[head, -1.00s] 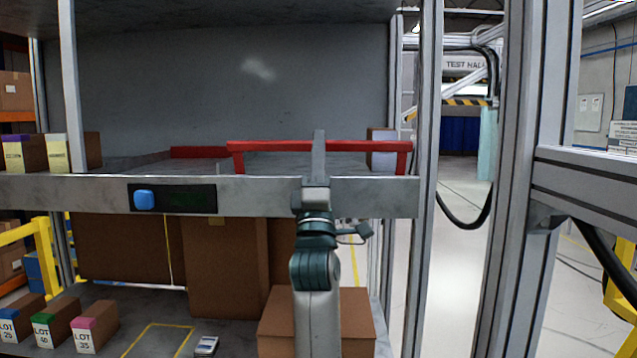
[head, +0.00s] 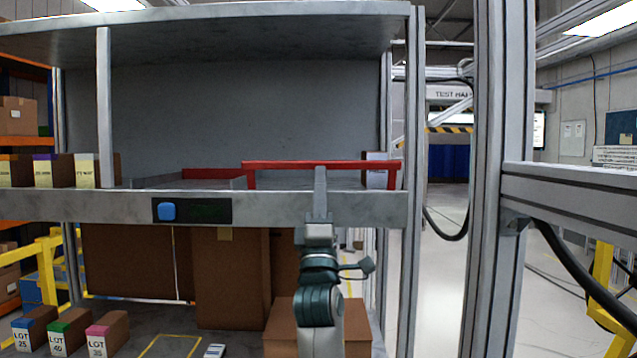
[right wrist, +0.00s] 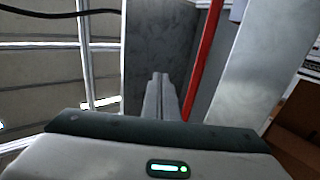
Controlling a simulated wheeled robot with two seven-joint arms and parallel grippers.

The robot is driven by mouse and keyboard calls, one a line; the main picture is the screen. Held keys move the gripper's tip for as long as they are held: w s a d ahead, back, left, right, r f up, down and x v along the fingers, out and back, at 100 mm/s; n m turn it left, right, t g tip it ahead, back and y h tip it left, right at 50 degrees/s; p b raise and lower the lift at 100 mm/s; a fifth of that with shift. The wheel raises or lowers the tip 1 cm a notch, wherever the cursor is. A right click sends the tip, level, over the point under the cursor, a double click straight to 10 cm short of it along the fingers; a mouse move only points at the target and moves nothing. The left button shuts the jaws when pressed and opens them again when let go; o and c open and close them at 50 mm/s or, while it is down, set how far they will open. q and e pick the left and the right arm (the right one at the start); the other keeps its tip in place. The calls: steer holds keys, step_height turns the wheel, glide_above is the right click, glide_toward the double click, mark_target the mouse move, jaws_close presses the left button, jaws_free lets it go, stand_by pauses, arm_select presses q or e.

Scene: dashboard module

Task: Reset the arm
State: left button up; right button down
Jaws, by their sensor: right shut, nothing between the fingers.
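My right arm rises from the bottom of the head view in front of the shelf. Its gripper (head: 320,190) points up, with its narrow fingers together and nothing between them. The fingers overlap the grey shelf front (head: 270,207) in the picture, just below the red rail (head: 320,165). In the right wrist view the closed fingers (right wrist: 160,82) lie between a grey panel and the red rail (right wrist: 203,60); I cannot tell whether they touch anything. My left gripper is not in view.
The shelf front carries a panel with a blue button (head: 167,211). Small labelled boxes (head: 70,333) stand on the lower deck, with large brown cartons (head: 230,280) behind. A metal post (head: 490,180) stands at right. Open floor (head: 440,290) shows between the posts.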

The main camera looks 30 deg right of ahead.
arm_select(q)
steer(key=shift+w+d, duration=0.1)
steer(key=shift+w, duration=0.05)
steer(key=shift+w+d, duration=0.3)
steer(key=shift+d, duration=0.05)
